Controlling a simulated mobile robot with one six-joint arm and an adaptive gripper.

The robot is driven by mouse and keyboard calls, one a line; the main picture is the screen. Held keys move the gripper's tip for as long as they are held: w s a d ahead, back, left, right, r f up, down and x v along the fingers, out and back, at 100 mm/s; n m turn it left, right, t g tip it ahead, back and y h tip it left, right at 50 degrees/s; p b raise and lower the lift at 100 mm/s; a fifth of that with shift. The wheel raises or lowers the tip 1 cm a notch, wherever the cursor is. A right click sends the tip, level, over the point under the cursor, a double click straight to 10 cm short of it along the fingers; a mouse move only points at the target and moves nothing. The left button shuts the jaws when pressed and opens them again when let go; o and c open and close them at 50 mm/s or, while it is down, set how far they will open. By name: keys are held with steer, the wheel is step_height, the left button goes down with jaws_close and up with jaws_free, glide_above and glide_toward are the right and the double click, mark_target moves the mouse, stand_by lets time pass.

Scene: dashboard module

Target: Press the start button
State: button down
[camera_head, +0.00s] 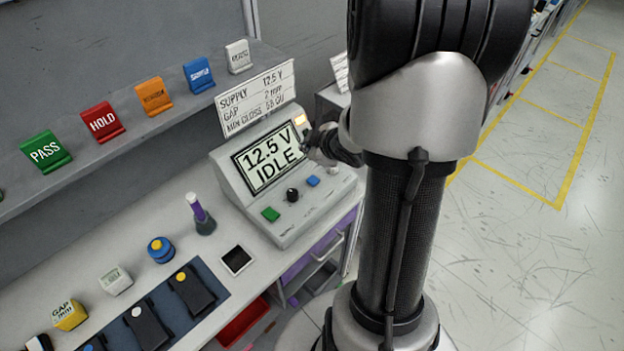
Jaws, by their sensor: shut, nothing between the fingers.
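A grey console (230,181) stands on the bench, with a screen (268,158) reading "12.5 V" and "IDLE". On its sloped front are a green button (271,214), a black knob (292,195) and a blue button (313,181). I cannot read a start label on any button. My gripper (312,144) is shut and empty at the screen's right edge, above and behind the blue button in the picture. I cannot tell whether it touches the console. My arm hides the area to its right.
A sign (256,103) stands behind the console. A flask with a purple neck (201,217), a small black-faced tray (237,260) and a blue mat (207,312) with dark devices lie left of it. A shelf (178,110) with coloured tags runs behind. Open floor (530,240) is at right.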

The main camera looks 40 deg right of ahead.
mark_target(310, 181)
step_height(310, 181, down, 8)
steer(key=b, duration=0.7)
steer(key=shift+f+b, duration=0.25)
steer(key=shift+b, duration=0.1)
stand_by(0.7)
steer(key=shift+f+b, duration=0.35)
steer(key=shift+f, duration=0.05)
steer(key=shift+f+b, duration=0.4)
steer(key=shift+f, duration=0.05)
stand_by(0.5)
steer(key=shift+r, duration=0.15)
steer(key=shift+r+p, duration=0.75)
steer(key=shift+p, duration=0.15)
step_height(310, 181, up, 5)
steer(key=p, duration=0.5)
steer(key=shift+r, duration=0.1)
